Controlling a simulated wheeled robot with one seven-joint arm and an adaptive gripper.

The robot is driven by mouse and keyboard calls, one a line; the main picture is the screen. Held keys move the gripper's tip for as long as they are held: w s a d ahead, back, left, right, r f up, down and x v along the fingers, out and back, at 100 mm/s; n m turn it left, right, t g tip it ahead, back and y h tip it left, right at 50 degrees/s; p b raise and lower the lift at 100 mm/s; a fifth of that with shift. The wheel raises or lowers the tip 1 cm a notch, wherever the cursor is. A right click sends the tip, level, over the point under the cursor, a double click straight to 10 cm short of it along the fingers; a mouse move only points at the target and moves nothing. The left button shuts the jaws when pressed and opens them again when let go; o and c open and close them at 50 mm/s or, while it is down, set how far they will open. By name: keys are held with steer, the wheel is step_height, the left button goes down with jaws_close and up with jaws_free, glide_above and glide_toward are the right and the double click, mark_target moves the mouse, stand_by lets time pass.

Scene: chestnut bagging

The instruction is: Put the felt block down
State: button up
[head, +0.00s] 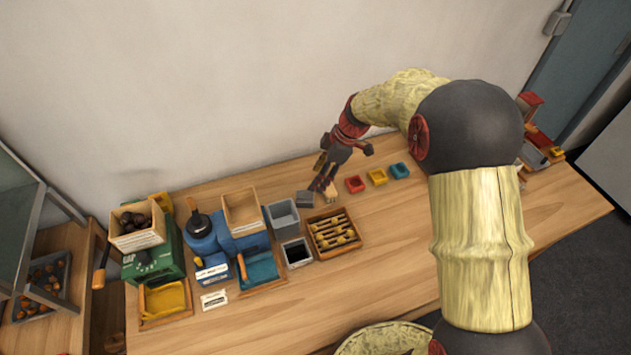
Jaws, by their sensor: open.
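My gripper (323,186) is open and points down at the table near the back wall, just behind the wooden slotted tray. A small grey block (305,198), which looks like the felt block, sits on the table just left of the fingers. A pale tan piece (331,194) shows right at the fingertips. It is too small to tell what it is or whether the fingers touch it.
A wooden tray (312,235) with slotted rows stands in front of the gripper. Grey bins (283,215), a blue machine (203,240) and a green machine (150,262) stand left. Red (355,184), yellow (377,177) and blue (399,171) trays lie right.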

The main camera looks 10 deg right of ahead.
steer(key=s+d+r+m+t+h, duration=0.3)
steer(key=s+r+m, duration=0.5)
steer(key=s+r, duration=0.8)
steer(key=s+d+r+m+t, duration=0.1)
steer(key=s+d+r+m, duration=0.1)
steer(key=s, duration=0.5)
steer(key=s+d+r+m+h, duration=0.1)
steer(key=s+d+r+m, duration=0.2)
steer(key=s, duration=0.4)
steer(key=r+m, duration=0.1)
steer(key=m, duration=0.1)
steer(key=shift+s+m+t, duration=0.25)
steer(key=shift+m+t, duration=0.15)
steer(key=shift+r, duration=0.1)
step_height(320, 180, down, 2)
steer(key=shift+f+b, duration=0.1)
steer(key=shift+b, duration=0.95)
